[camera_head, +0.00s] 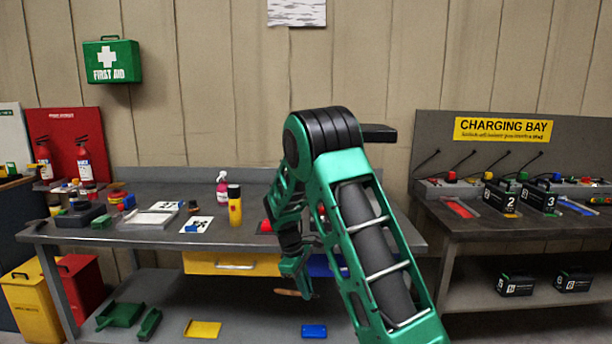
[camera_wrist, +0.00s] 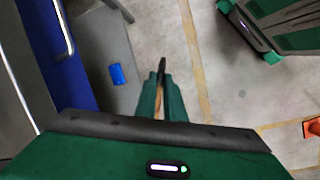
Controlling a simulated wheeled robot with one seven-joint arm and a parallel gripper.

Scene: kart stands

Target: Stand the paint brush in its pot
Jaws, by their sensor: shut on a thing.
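My gripper (camera_head: 297,280) hangs in front of the workbench's front edge, at drawer height. It is shut on the paint brush (camera_head: 287,292); a short brown part of it shows below the fingers. In the wrist view the brush (camera_wrist: 162,64) sticks out past the fingertips (camera_wrist: 160,78) with a dark end, and a brown strip of it shows between the fingers. I cannot make out its pot for certain in either view; my arm hides part of the bench top.
The workbench (camera_head: 130,232) carries a yellow spray can (camera_head: 234,207), a pink bottle (camera_head: 222,188), a white tray (camera_head: 150,217) and clutter at left. Its lower shelf holds a blue box (camera_head: 314,331) and a yellow one (camera_head: 202,329). A charging bench (camera_head: 462,232) stands right. An orange object (camera_wrist: 311,127) is on the floor.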

